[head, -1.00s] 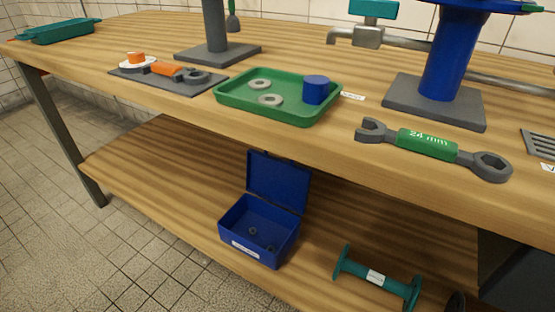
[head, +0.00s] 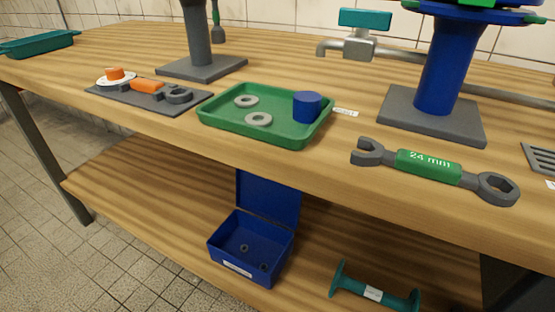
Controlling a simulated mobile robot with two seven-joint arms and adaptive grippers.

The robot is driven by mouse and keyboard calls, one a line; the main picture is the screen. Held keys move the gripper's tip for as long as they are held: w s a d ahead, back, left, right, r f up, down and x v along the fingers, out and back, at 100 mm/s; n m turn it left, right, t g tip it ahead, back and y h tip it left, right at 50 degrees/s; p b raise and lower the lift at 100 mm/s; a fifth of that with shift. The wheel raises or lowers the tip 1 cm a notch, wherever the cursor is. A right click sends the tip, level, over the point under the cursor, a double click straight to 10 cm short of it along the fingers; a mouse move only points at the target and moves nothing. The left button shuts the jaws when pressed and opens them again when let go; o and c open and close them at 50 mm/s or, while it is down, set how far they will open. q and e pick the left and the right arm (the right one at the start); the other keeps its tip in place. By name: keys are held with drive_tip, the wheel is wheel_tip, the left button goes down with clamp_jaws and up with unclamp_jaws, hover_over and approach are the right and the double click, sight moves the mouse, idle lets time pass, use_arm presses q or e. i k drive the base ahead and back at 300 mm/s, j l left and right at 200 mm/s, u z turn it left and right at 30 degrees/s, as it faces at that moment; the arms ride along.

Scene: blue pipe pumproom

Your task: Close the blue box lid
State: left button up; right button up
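The blue box (head: 237,266) stands on the lower wooden shelf, under the front edge of the bench top. Its blue lid (head: 268,199) is open and stands upright at the back; its top edge is hidden behind the bench top. A few small grey rings lie inside the box, and a white label is on its front. Neither of my grippers shows in the head view.
The wooden bench top (head: 270,170) overhangs the lower shelf (head: 140,197). A teal spool-shaped part (head: 374,293) lies right of the box. On top are a green tray (head: 225,122) with rings and a blue cylinder, and a 24 mm wrench (head: 430,166). Left shelf is bare.

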sight(275, 202)
drive_tip(key=i+j+z, duration=0.7)
drive_tip(key=j, duration=0.35)
drive_tip(key=i+j+z, duration=0.2)
drive_tip(key=j, duration=0.25)
drive_tip(key=i+l, duration=0.05)
drive_tip(key=i, duration=0.05)
